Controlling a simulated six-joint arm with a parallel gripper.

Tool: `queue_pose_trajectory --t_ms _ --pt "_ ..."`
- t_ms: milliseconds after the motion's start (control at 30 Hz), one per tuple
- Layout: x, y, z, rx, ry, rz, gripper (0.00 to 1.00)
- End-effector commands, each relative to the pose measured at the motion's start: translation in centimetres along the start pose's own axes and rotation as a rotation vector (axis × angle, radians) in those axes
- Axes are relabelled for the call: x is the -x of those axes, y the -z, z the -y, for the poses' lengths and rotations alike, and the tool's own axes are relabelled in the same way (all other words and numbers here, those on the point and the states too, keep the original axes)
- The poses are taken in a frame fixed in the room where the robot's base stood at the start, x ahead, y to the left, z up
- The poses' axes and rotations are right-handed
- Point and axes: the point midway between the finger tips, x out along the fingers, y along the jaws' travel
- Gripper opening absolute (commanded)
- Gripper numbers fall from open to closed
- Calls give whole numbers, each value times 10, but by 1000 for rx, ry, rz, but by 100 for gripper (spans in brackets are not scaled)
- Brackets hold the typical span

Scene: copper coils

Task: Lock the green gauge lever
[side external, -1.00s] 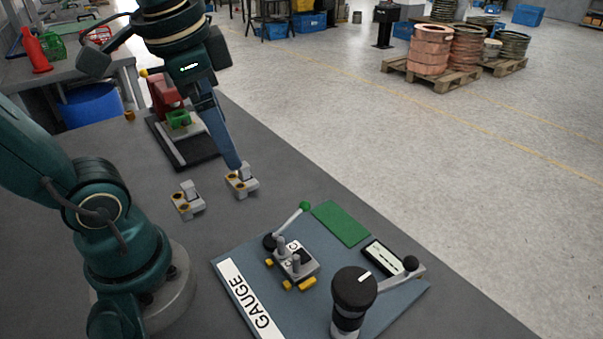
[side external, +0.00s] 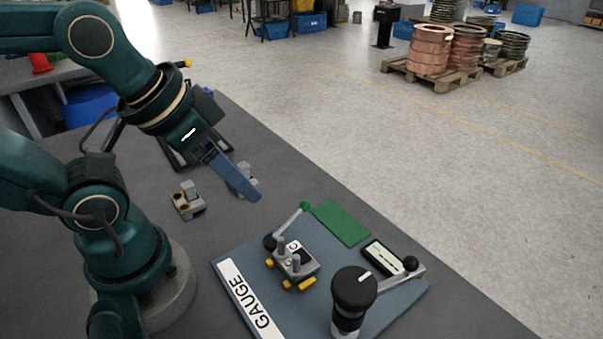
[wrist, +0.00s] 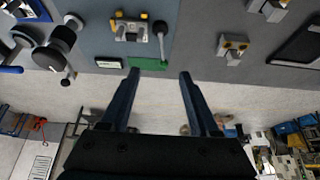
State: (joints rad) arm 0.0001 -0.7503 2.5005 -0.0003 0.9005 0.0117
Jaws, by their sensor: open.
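The gauge lever is a grey rod with a green knob (side external: 305,206), rising up and right from a black pivot (side external: 270,241) on the blue-grey plate marked GAUGE (side external: 240,295). In the wrist view the lever (wrist: 161,40) stands beside the grey block with pins. A flat green patch (side external: 341,223) lies at the plate's upper edge, right of the knob; it also shows in the wrist view (wrist: 150,64). My gripper (side external: 255,196) is above the table, up and left of the lever, and touches nothing there. In the wrist view its two fingers (wrist: 159,74) are spread and empty.
A grey block with pins (side external: 295,262), a black knob on a post (side external: 353,290) and a black-knobbed lever (side external: 411,264) by a small display (side external: 390,258) stand on the plate. A grey fixture (side external: 187,200) sits left of my gripper.

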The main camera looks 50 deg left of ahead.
Motion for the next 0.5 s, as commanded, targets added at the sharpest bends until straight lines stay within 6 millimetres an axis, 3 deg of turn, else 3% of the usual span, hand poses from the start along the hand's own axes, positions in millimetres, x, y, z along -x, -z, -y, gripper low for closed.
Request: queue_pose_trajectory --t_ms 33,133,500 --pt "0 -2 0 -21 0 11 39" --pt "8 -2 2 -117 9 30 1" --pt "44 52 8 -551 22 158 0"
